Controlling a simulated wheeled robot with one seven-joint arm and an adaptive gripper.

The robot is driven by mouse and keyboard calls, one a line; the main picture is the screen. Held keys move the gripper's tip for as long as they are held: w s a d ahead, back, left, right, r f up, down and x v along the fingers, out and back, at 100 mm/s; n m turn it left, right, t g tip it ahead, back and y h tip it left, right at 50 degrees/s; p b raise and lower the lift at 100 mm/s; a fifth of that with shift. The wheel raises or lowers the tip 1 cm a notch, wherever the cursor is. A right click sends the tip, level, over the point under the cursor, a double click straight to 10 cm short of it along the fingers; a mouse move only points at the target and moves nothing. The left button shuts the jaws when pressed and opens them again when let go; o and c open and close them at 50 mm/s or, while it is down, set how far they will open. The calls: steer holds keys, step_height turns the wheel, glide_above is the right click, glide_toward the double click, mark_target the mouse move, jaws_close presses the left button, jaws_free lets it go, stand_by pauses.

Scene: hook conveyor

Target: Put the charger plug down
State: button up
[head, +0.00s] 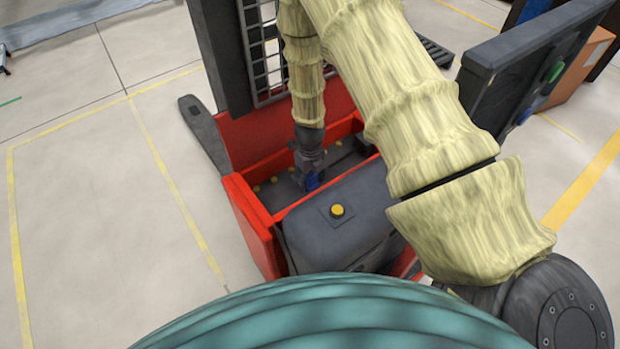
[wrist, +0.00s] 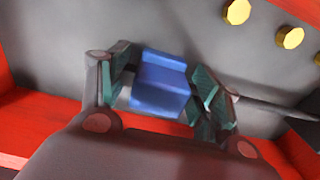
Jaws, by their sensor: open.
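The charger plug (wrist: 160,84) is a blue block between my gripper's two fingers in the wrist view. A small blue part of it (head: 312,181) also shows in the head view, inside the red-walled bay of the truck. My gripper (wrist: 163,95) is open, with one green-padded finger on each side of the plug. Narrow gaps seem to show beside the plug, but I cannot tell if either pad touches it. In the head view my gripper (head: 308,164) points down into the bay. The plug's underside and what it rests on are hidden.
The bay's red wall (head: 256,225) stands close around my gripper. Yellow round caps (wrist: 290,38) dot the grey surface inside. A dark grey cover with a yellow button (head: 337,211) is in front. A dark screen panel (head: 530,65) stands at the right. Floor at left is clear.

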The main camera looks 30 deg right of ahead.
mark_target(310, 173)
step_height(310, 173, up, 13)
steer(key=b, duration=0.3)
steer(key=shift+f, duration=0.15)
stand_by(0.3)
step_height(310, 173, down, 12)
steer(key=p, duration=0.3)
steer(key=shift+f, duration=0.6)
stand_by(0.4)
steer(key=shift+r, duration=0.15)
